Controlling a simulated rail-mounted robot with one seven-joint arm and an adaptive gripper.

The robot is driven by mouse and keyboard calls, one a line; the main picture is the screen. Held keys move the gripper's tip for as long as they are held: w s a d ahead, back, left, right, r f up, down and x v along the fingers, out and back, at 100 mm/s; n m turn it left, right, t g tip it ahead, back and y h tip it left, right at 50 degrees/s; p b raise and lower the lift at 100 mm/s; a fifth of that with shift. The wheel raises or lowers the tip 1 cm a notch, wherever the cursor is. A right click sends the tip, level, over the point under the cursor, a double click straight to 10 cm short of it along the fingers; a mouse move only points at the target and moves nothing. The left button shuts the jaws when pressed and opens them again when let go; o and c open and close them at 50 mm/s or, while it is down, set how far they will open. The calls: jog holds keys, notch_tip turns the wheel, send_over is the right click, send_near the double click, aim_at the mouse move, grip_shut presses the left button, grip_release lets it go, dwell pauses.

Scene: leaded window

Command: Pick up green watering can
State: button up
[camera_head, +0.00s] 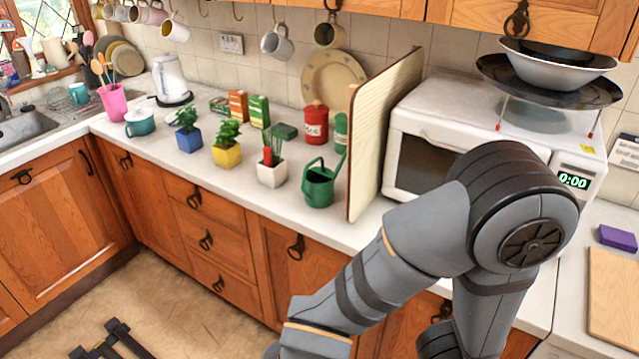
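The green watering can (319,187) stands upright on the white counter, near its front edge, just left of a tall upright board. Its spout or handle side rises at the right, close to the board. My arm fills the lower right of the view, in front of the counter and microwave.
A white pot with a plant (272,174) stands close on the can's left, and a red canister (315,124) is behind it. The upright board (383,135) and microwave (430,140) close off the right. Yellow (227,155) and blue (188,141) pots stand further left.

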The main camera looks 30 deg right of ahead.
jog(key=shift+o, duration=1.3)
jog(key=o, duration=1.1)
jog(key=shift+c, duration=0.2)
